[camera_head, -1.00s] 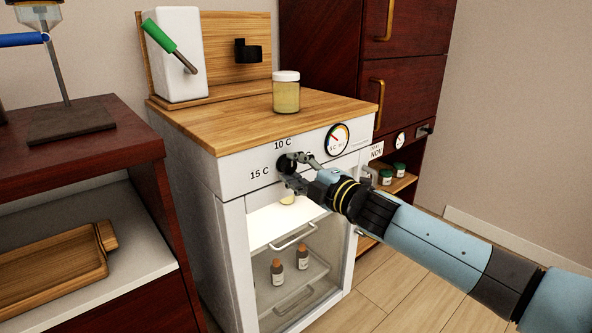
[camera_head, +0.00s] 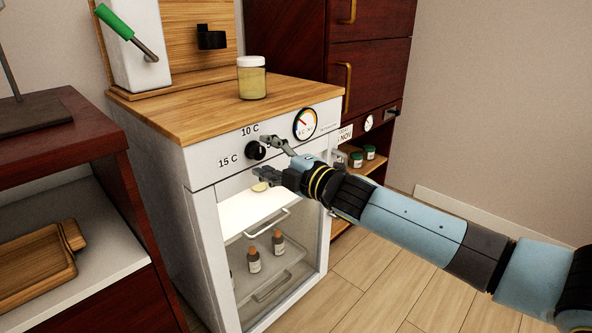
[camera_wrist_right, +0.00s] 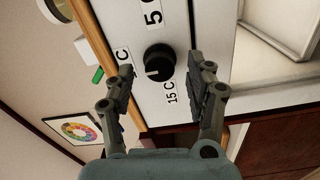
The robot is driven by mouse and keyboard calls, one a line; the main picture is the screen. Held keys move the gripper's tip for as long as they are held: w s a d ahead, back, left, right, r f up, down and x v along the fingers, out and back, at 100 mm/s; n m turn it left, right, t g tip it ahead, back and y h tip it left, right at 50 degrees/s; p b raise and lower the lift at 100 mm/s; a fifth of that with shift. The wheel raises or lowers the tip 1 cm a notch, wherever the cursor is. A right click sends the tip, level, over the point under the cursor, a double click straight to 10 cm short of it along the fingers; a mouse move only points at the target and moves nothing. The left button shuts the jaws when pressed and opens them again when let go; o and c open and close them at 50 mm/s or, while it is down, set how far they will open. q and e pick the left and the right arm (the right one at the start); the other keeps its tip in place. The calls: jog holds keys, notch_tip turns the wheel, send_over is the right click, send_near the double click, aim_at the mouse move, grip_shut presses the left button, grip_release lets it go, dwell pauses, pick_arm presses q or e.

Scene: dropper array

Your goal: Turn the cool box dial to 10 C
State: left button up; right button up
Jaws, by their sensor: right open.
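The cool box (camera_head: 205,185) is a white cabinet with a wooden top and a lit glass door. Its black round dial (camera_head: 256,150) is on the front panel, with 10 C and 15 C labels beside it; the dial also shows in the right wrist view (camera_wrist_right: 160,60). A pale mark on the dial seems to point between the 10 C side and 15 C. My right gripper (camera_head: 263,156) is open, its fingers on either side of the dial with gaps visible in the wrist view (camera_wrist_right: 161,76). One finger partly covers a label there. My left gripper is out of view.
A round gauge (camera_head: 305,123) is right of the dial. A dark red cabinet stands left. Floor at right is clear.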

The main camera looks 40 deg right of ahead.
jog(key=s, duration=1)
jog(key=shift+s+d, duration=0.35)
jog(key=shift+d, duration=0.05)
jog(key=s+f+m+g+h+p, duration=0.1)
jog(key=s+f+m+g, duration=0.45)
jog(key=f, duration=0.95)
jog(key=s+f+g+h+p, duration=0.1)
jog(key=s+f+g, duration=0.1)
jog(key=s+f, duration=0.9)
jog(key=s+a+f+m+g, duration=0.2)
jog(key=s+f, duration=0.4)
jog(key=s, duration=0.3)
jog(key=s+a+f+m+g, duration=0.2)
jog(key=s+f+m+g, duration=0.3)
jog(key=s, duration=0.5)
jog(key=s+a+f+m+g, duration=0.2)
jog(key=s+f+m+g, duration=0.1)
jog(key=s+f, duration=0.6)
jog(key=shift+s+m, duration=0.35)
jog(key=shift+s, duration=0.4)
